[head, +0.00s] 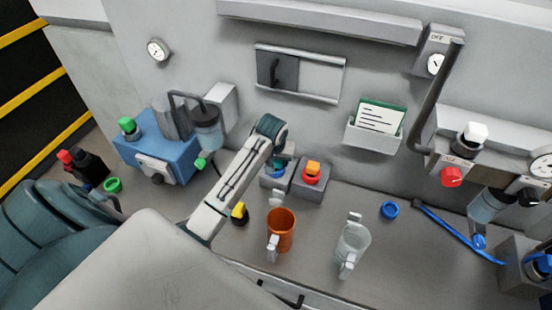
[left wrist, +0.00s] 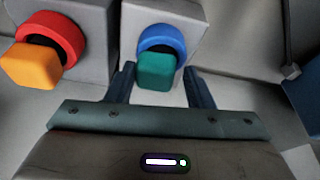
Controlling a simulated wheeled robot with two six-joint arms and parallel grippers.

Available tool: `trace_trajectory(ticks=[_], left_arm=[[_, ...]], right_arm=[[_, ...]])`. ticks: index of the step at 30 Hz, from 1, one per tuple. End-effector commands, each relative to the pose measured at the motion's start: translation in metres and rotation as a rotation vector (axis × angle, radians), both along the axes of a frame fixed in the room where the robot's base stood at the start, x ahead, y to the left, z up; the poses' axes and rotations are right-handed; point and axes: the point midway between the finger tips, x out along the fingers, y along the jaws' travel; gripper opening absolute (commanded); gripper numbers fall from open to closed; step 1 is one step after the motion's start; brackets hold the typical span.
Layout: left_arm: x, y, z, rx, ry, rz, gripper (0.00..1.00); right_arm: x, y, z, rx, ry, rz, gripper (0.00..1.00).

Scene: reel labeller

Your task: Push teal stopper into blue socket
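The teal stopper (left wrist: 157,72) sits at the mouth of the blue socket (left wrist: 160,38) in the left wrist view, its square head standing out from the ring. How deep it sits I cannot tell. The blue socket (head: 275,172) shows partly in the head view, below my left wrist. My left gripper (left wrist: 158,76) has its two fingers apart, one on each side of the stopper, with gaps visible beside it. In the head view my left arm hides most of the fingers and stopper. My right gripper is not in view.
A red socket (left wrist: 62,33) with an orange stopper (left wrist: 30,66) stands beside the blue one on a grey block. An orange mug (head: 281,230) and a clear mug (head: 353,245) stand on the bench in front. A blue ring (head: 389,210) lies further right.

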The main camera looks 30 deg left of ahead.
Motion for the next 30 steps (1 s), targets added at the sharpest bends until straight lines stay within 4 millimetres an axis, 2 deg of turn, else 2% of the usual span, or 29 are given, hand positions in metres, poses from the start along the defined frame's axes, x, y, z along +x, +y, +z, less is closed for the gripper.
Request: trace_trajectory(ticks=[2,11,14,24,30], left_arm=[[-0.001,0.000,-0.003,0.000,0.005,0.001,0.61],[0.000,0.000,0.000,0.002,0.001,0.001,0.61],[-0.002,0.000,0.007,0.002,-0.001,0.000,0.61],[-0.019,-0.007,0.069,0.002,-0.002,0.000,0.61],[-0.027,-0.011,0.094,0.001,0.001,-0.001,0.61]], right_arm=[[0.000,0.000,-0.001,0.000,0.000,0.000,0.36],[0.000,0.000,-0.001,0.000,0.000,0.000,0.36],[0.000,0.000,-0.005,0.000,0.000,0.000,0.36],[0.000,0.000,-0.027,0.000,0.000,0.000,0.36],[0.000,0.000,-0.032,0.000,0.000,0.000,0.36]])
